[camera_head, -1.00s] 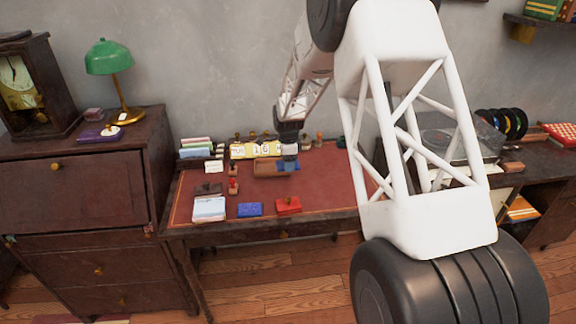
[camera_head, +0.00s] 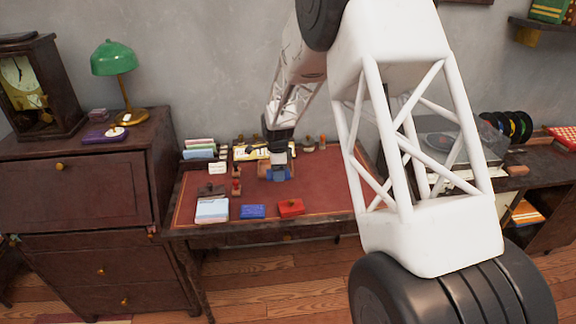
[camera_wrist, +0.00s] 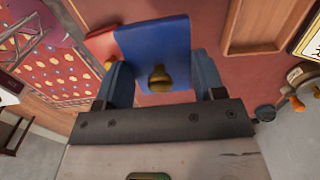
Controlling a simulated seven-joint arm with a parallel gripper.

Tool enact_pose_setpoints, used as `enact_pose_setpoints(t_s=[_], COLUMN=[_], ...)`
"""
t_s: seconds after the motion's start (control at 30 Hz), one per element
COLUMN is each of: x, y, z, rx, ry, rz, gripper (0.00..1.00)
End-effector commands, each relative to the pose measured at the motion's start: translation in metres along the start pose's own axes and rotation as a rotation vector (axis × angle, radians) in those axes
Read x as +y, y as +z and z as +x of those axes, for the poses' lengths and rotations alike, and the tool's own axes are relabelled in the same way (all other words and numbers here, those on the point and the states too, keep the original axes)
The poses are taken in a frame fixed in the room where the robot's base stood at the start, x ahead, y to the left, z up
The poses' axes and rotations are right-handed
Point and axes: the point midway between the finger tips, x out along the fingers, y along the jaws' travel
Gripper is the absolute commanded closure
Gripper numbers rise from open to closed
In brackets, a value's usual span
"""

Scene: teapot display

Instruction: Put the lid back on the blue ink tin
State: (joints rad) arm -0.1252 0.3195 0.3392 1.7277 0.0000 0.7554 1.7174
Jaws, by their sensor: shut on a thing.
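The blue ink tin (camera_head: 252,211) sits near the front of the desk's red top, its blue face showing no knob. My gripper (camera_head: 278,173) is above the desk, behind and a little right of the tin. In the wrist view, its two blue-grey fingers (camera_wrist: 160,82) are shut on a blue lid (camera_wrist: 155,40) with a brass knob (camera_wrist: 159,78). The lid is apart from the tin in the head view. How exactly the fingertips grip the lid is unclear.
A red tin (camera_head: 291,207) with a knob stands right of the blue one. A paper stack (camera_head: 212,210) is to the left, with stamps (camera_head: 236,186) behind. A wooden tray (camera_wrist: 268,25) lies near my gripper. The desk front right is clear.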

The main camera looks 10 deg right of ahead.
Motion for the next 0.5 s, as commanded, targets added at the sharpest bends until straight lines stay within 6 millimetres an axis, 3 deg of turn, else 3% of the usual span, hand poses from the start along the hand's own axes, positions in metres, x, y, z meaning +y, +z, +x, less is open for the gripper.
enact_pose_setpoints(t_s=[0.3, 0.5], x=[0.053, 0.077], y=[0.068, 0.092], z=[0.004, 0.006], rx=[0.0, 0.0], ry=[0.0, 0.0], rz=[0.027, 0.043], gripper=[0.6, 0.6])
